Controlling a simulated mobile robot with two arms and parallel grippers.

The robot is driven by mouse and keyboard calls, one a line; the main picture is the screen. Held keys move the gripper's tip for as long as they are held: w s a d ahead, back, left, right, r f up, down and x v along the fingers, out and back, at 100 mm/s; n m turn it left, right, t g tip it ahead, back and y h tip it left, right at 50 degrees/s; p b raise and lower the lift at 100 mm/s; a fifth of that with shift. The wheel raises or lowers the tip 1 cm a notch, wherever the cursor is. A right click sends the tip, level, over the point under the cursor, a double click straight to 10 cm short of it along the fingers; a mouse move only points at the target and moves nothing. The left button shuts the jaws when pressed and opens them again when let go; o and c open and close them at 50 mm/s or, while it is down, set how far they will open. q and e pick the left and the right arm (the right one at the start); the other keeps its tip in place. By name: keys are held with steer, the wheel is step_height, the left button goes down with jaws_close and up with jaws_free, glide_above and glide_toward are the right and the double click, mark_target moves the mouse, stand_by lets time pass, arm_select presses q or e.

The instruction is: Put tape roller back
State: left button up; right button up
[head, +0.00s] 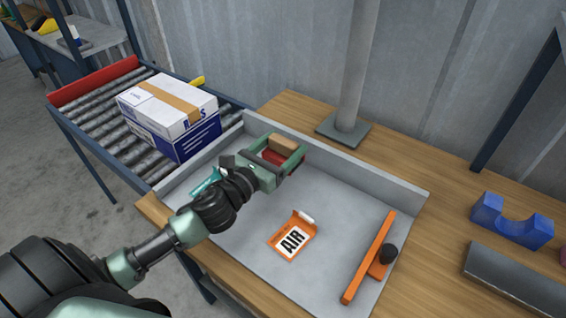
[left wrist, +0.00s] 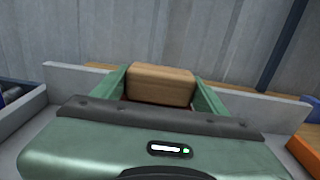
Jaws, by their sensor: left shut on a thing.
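My left gripper (head: 286,153) is shut on the tape roller (head: 283,143), which shows a brown tape part and a red part. Gripper and roller are over the back left part of the grey tray (head: 385,185); I cannot tell whether the roller touches the tray. In the left wrist view the brown part (left wrist: 160,85) sits between the two green fingers (left wrist: 160,92), and the rest is mostly hidden by the gripper body. My right gripper is not in view.
In the tray are an orange AIR tag (head: 292,238), an orange bar with a black knob (head: 368,258) and a teal item (head: 205,182) partly behind my arm. A carton (head: 170,115) is on the roller conveyor (head: 88,108). A post (head: 355,70) stands behind the tray; a blue block (head: 512,222) is right.

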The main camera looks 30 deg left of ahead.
mark_target(283, 160)
arm_select(q)
steer(key=shift+f+b, duration=0.45)
steer(key=shift+f, duration=1.75)
steer(key=shift+f, duration=0.15)
steer(key=o, duration=1.6)
